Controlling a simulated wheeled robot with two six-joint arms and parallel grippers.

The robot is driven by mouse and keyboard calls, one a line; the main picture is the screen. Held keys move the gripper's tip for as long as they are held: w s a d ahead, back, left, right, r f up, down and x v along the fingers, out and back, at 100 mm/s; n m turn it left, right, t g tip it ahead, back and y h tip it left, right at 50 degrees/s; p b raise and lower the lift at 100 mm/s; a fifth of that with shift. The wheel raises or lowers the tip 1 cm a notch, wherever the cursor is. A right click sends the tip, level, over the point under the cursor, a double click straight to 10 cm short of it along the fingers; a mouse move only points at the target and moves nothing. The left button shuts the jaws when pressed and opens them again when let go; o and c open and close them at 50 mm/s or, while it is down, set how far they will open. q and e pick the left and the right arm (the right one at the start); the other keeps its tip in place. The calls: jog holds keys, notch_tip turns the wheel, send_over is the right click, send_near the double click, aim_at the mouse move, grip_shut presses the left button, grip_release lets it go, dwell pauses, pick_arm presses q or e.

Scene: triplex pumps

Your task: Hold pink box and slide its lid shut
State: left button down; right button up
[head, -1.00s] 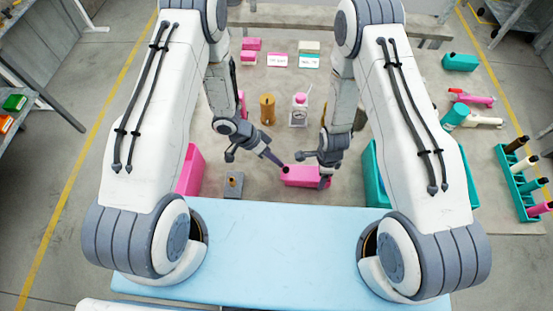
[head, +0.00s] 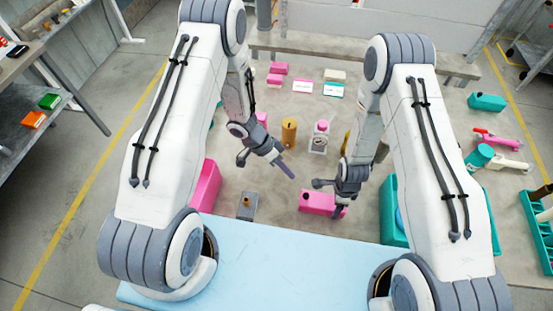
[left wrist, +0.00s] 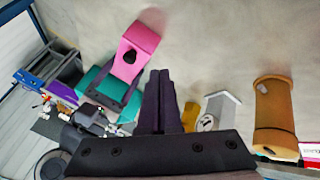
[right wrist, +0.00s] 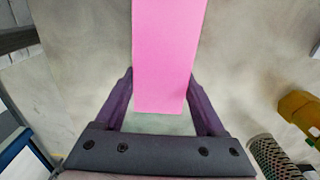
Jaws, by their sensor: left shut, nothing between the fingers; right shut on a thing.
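The pink box (head: 318,202) lies on the table in the head view, with a dark round spot near its left end. It also shows in the left wrist view (left wrist: 142,38), with a dark opening on its near part. I cannot make out a separate lid edge. My right gripper (head: 340,208) is shut on the right part of the box; in the right wrist view the box (right wrist: 165,60) stands between both fingers. My left gripper (head: 288,172) is shut and empty, apart from the box to its upper left. Its fingers are together in the left wrist view (left wrist: 158,95).
A brass cylinder (head: 289,132) and a white gauge unit (head: 320,138) stand behind. A small grey block (head: 247,206) is to the left. A pink bin (head: 207,187) and a teal bin (head: 390,210) flank the work area. The light blue surface (head: 270,255) in front is clear.

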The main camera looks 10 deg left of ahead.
jog(key=o, duration=1.5)
pick_arm(q)
jog(key=v, duration=0.7)
jog(key=shift+s+a+r, duration=0.1)
pick_arm(e)
jog(key=shift+r, duration=0.1)
